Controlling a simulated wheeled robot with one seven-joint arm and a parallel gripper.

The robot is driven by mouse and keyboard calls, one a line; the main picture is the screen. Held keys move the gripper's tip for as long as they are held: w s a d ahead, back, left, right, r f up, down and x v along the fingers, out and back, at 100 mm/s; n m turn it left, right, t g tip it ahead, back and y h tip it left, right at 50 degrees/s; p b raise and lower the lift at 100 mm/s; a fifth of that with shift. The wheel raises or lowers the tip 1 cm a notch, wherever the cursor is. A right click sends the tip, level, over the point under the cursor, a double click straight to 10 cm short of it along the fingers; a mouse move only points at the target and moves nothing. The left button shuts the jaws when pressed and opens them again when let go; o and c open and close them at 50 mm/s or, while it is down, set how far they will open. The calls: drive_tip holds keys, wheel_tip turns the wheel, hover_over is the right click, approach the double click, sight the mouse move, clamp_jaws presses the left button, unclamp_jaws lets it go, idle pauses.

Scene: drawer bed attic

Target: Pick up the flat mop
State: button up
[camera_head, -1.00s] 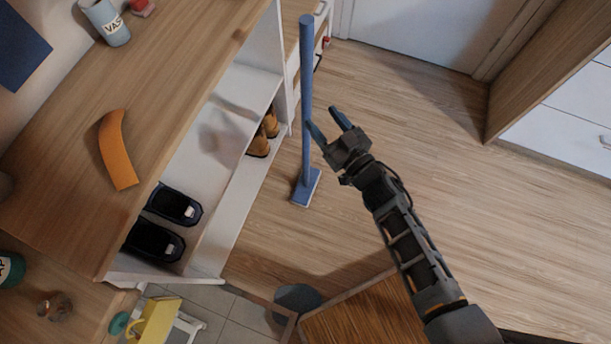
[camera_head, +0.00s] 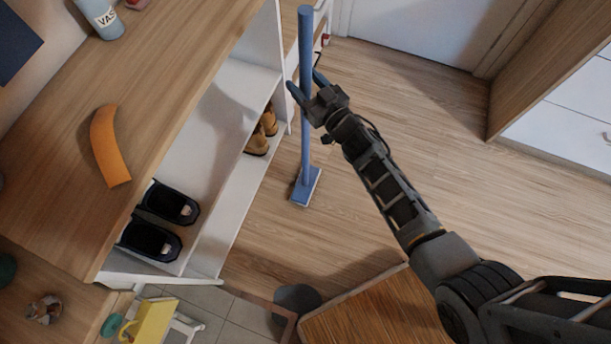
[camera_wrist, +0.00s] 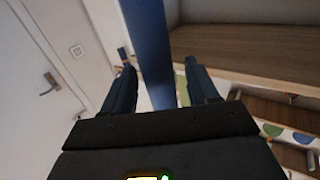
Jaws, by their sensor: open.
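The flat mop (camera_head: 306,130) stands upright on the floor beside the shoe shelf, with a blue pole and a flat blue head (camera_head: 306,186) at its foot. My gripper (camera_head: 305,84) is open at the upper half of the pole, with one finger on each side of it in the head view. In the wrist view the blue pole (camera_wrist: 148,50) rises between my two open fingers (camera_wrist: 160,92). I cannot tell whether either finger touches it. My gripper hides a short part of the pole in the head view.
The white shoe shelf (camera_head: 232,217) with black shoes (camera_head: 151,240) and brown shoes (camera_head: 262,132) stands close left of the mop. A wooden box-like top (camera_head: 385,312) is at the bottom. The floor (camera_head: 420,130) to the right is clear. A white door (camera_wrist: 45,85) shows in the wrist view.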

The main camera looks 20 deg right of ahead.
drive_tip(key=c, duration=1)
drive_tip(key=shift+r, duration=0.1)
